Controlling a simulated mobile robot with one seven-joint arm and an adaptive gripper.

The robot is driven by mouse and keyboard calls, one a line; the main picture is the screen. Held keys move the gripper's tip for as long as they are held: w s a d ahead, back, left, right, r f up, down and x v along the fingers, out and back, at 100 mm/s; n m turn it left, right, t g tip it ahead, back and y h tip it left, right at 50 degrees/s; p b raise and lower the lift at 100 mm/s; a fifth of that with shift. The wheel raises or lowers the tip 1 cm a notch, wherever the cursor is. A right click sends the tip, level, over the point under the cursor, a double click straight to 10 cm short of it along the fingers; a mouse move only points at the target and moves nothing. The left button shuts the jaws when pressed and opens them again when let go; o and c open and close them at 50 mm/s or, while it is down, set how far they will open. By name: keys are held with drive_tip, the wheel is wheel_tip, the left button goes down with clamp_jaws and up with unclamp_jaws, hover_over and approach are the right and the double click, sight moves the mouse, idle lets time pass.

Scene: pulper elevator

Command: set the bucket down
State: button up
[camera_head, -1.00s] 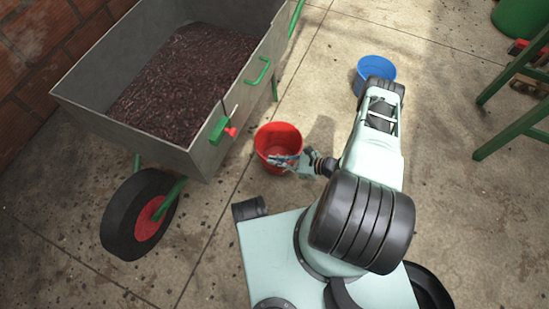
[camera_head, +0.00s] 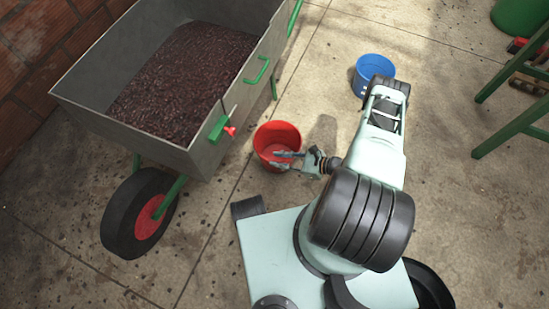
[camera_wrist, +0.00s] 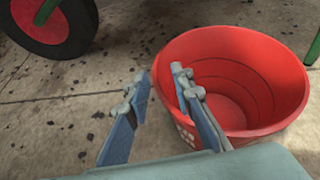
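The red bucket (camera_head: 267,133) stands upright on the concrete floor, beside the barrow. It looks empty in the wrist view (camera_wrist: 245,100). My gripper (camera_head: 277,160) is at the bucket's near right rim. In the wrist view my gripper (camera_wrist: 158,80) has its two fingers spread apart. One finger is outside the bucket and the other reaches over its opening, with the rim between them. The fingers hide a small part of the rim.
A metal wheelbarrow (camera_head: 190,160) full of dark pulp stands left, its black wheel (camera_head: 125,215) nearby. A blue bucket (camera_head: 375,66) stands behind my arm. A green frame (camera_head: 510,130) is at the right. The floor (camera_head: 310,80) behind the red bucket is clear.

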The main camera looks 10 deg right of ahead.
drive_tip(key=p+v, duration=0.1)
drive_tip(key=v, duration=0.8)
drive_tip(key=shift+s+d+r+p, duration=0.15)
drive_tip(key=shift+s+d+p, duration=0.05)
drive_tip(key=shift+d+p, duration=0.15)
